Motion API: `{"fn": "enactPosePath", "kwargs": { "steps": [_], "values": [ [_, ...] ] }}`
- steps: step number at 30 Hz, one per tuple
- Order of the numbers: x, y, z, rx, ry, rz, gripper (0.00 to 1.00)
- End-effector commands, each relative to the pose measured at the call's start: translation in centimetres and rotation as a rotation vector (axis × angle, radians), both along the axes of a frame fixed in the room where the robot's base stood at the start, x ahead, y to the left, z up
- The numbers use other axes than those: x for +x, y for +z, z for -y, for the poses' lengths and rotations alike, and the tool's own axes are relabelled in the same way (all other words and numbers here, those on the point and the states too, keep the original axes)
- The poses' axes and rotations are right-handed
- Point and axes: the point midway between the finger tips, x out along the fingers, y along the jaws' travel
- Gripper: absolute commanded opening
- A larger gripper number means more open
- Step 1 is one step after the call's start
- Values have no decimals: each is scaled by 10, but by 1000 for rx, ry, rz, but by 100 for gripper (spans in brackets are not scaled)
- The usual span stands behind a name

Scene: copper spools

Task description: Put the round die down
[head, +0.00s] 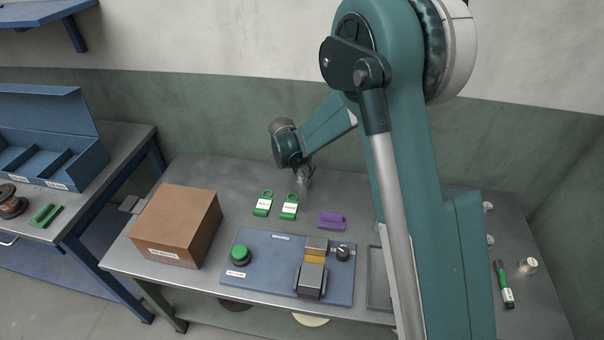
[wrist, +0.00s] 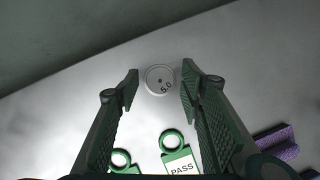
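The round die (wrist: 160,80) is a small pale metal disc marked "5.0" with a dark hole in its middle. In the wrist view it lies flat on the grey metal table, between and slightly beyond my fingertips. My gripper (wrist: 160,90) is open, with a visible gap between each finger and the die. In the head view my gripper (head: 304,178) is low over the back middle of the table; the die is too small there to tell apart from the fingers.
Two green ring-ended tags (head: 263,204) (head: 289,207) lie close in front of my gripper; one reads "PASS" in the wrist view (wrist: 180,162). A purple block (head: 331,220) lies to their right. A blue base plate (head: 275,268) and a brown box (head: 178,222) stand nearer the front.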

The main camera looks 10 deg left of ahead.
Motion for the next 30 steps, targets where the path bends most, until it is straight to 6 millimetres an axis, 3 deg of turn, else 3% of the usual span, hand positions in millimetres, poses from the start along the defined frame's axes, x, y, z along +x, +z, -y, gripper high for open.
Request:
{"fn": "enactPosePath", "kwargs": {
  "steps": [8, 21, 30],
  "values": [
    [-10, 27, -5, 1, 1, 0, 38],
    [-33, 88, -14, 0, 1, 0, 38],
    [-42, 108, -17, 0, 1, 0, 38]
  ]
}}
